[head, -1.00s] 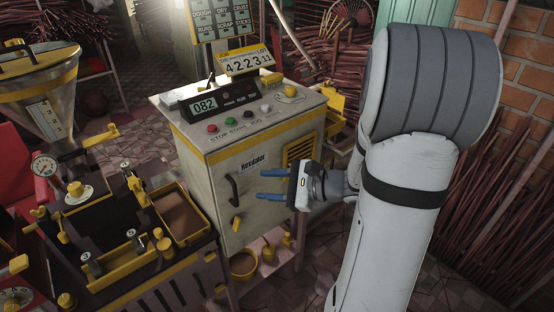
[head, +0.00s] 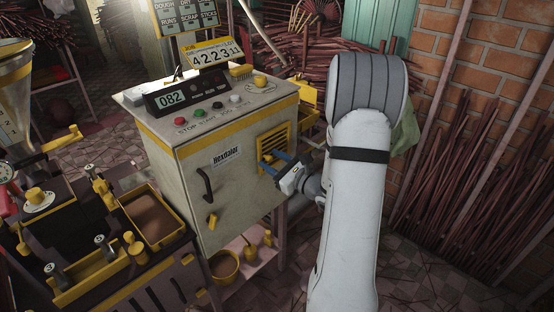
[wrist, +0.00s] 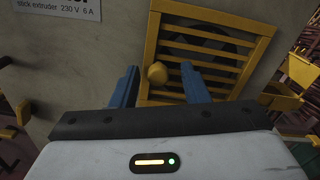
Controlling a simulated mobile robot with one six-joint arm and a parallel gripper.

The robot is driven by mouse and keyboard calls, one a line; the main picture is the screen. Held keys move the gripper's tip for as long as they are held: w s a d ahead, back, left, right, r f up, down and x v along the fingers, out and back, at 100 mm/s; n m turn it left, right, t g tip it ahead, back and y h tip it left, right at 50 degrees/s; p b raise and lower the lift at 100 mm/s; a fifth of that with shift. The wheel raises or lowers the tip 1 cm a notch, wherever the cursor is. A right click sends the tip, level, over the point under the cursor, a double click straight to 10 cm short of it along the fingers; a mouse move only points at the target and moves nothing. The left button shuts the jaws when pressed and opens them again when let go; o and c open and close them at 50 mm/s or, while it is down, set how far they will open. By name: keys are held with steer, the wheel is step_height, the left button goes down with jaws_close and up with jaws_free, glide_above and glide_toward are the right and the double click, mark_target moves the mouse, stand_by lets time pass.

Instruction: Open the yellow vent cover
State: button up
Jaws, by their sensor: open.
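My gripper (head: 269,162) has blue fingers and is at the vent's lower part. In the wrist view my gripper (wrist: 160,82) is open, with the knob between its fingertips; I cannot tell whether they touch it.
The cabinet's front has a dark door handle (head: 206,184) and a yellow latch (head: 213,219). A control box reading 082 (head: 187,95) stands on top. A yellow tray (wrist: 283,97) is right of the vent. Bundled sticks lean against the brick wall.

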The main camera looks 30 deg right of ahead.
steer(key=shift+w, duration=0.15)
steer(key=shift+c, duration=0.4)
jaws_close()
